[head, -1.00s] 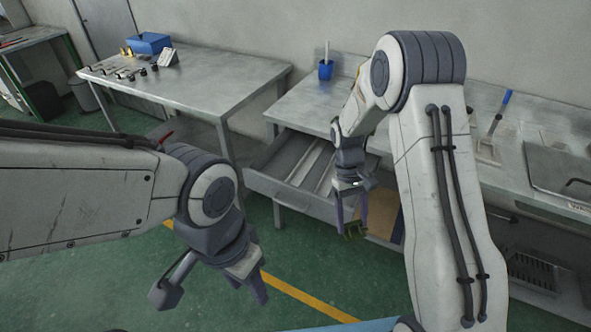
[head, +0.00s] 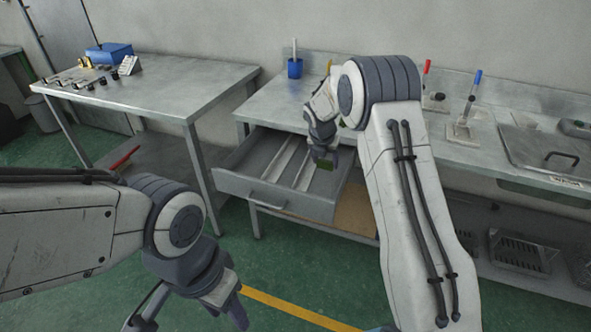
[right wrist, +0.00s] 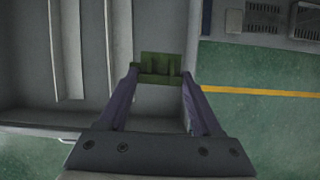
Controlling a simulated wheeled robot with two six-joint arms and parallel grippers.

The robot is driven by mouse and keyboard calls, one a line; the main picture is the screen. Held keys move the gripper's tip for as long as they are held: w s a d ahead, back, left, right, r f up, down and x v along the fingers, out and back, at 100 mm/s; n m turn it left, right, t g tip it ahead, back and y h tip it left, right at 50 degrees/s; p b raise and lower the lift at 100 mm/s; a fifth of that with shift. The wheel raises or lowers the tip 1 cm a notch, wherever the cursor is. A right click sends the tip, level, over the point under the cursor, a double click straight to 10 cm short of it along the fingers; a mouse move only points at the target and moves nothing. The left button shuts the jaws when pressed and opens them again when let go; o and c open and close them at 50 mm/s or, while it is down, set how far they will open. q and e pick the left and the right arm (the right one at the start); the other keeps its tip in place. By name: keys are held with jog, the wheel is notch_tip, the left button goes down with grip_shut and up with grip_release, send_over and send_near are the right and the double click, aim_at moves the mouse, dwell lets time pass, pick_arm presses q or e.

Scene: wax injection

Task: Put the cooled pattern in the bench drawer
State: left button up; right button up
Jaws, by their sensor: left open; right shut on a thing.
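The green pattern (right wrist: 160,66) is between the fingertips of my right gripper (right wrist: 160,80) in the right wrist view. In the head view the pattern (head: 325,164) shows as a small dark green piece below my right gripper (head: 322,153). The bench drawer (head: 232,182) is pulled open, with long light dividers inside. My right gripper is shut on the pattern over the right part of the open drawer; I cannot tell the exact height. My left gripper (head: 222,310) is open and empty, low over the floor at the lower left.
The metal bench (head: 272,100) carries a blue cup (head: 294,68), hand tools and a lidded metal unit (head: 558,150). A second table (head: 170,88) at left holds a blue box (head: 108,53) and small parts. Green floor lies clear before the drawer.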

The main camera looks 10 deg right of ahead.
notch_tip(320, 180, down, 10)
jog(key=shift+b, duration=0.35)
jog(key=shift+f, duration=0.1)
jog(key=o, duration=1.5)
jog(key=shift+c, duration=0.2)
